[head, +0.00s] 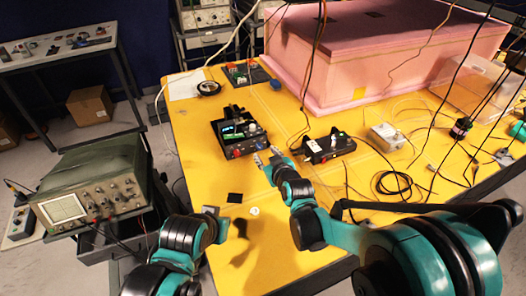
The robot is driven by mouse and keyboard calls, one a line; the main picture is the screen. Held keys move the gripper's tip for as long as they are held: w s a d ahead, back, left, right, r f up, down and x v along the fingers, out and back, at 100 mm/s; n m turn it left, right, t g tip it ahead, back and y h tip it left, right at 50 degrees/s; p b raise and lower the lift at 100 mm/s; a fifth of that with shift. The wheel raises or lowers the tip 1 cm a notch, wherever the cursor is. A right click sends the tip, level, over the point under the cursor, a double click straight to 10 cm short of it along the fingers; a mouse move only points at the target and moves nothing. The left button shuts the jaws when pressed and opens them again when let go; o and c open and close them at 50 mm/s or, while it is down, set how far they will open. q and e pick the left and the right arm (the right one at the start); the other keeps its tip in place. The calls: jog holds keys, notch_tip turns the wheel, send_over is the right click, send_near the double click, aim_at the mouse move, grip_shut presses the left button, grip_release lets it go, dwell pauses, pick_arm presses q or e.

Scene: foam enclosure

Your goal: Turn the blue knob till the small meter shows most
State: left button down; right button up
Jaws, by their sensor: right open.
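A dark instrument box (226,141) stands on the yellow table, with a small lit blue-green display and several small knobs along its front. A small bluish spot at its front right corner may be the blue knob; it is too small to be sure. I cannot pick out the small meter's reading. My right gripper (267,158) is open, just in front of this corner; I cannot tell whether it touches. My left gripper (212,211) is low at the table's left edge, apart from the box; its fingers are too unclear to judge.
A black box (328,147) with a white switch stands right of my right gripper. Cables hang and lie across the right side. A pink foam block (370,60) fills the back. An oscilloscope (90,195) stands on a cart at left. The front yellow tabletop (235,265) is mostly clear.

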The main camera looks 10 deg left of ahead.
jog(key=v, duration=0.7)
jog(key=shift+s, duration=0.1)
jog(key=shift+d, duration=0.35)
jog(key=s+d+m+g+h, duration=0.1)
jog(key=s+d+m, duration=0.1)
jog(key=s+d, duration=0.2)
jog(key=s+d+m+g+h, duration=0.1)
jog(key=s+d, duration=0.3)
jog(key=d, duration=0.5)
jog(key=s+d+m+g+h, duration=0.1)
jog(key=s+d+m+h, duration=0.1)
jog(key=s+d, duration=0.3)
jog(key=shift+d+m+h, duration=0.4)
jog(key=shift+d+h, duration=0.1)
jog(key=shift+d, duration=0.15)
jog(key=s+d+f+m+g+h, duration=0.1)
jog(key=s+d+f+m, duration=0.1)
jog(key=s+d, duration=0.3)
jog(key=s, duration=0.2)
jog(key=shift+s+d+m+g+h, duration=0.3)
jog(key=shift+s+d+g, duration=0.05)
jog(key=shift+s+g, duration=0.05)
